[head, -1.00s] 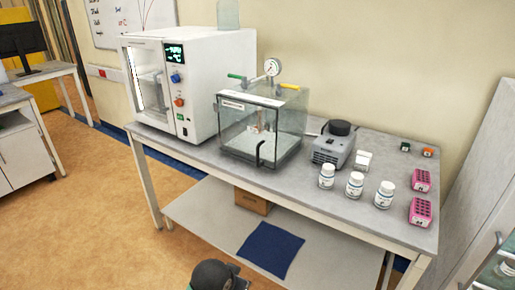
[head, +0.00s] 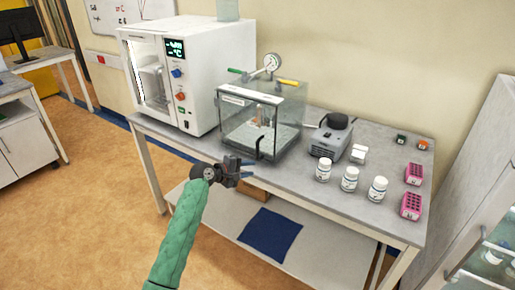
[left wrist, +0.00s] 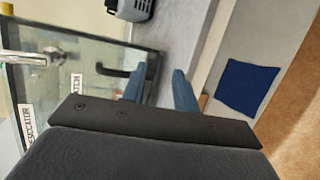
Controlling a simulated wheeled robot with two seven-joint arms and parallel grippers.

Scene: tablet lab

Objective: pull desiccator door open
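The desiccator (head: 262,112) is a clear glass box on the bench, with a gauge and a green and a yellow valve handle on top. Its front door looks closed. The black door handle (head: 258,148) is at the lower right of the door; it also shows in the left wrist view (left wrist: 112,71). My left gripper (head: 250,171) is below and just in front of the handle, apart from it. Its two blue fingers (left wrist: 160,88) are spread with nothing between them. My right gripper is in neither view.
A white oven (head: 205,70) stands left of the desiccator. To its right are a grey pump (head: 330,140), several white bottles (head: 349,179) and pink racks (head: 411,206). The bench's front edge (head: 330,218) is close to my left gripper. A blue mat (head: 270,235) lies on the lower shelf.

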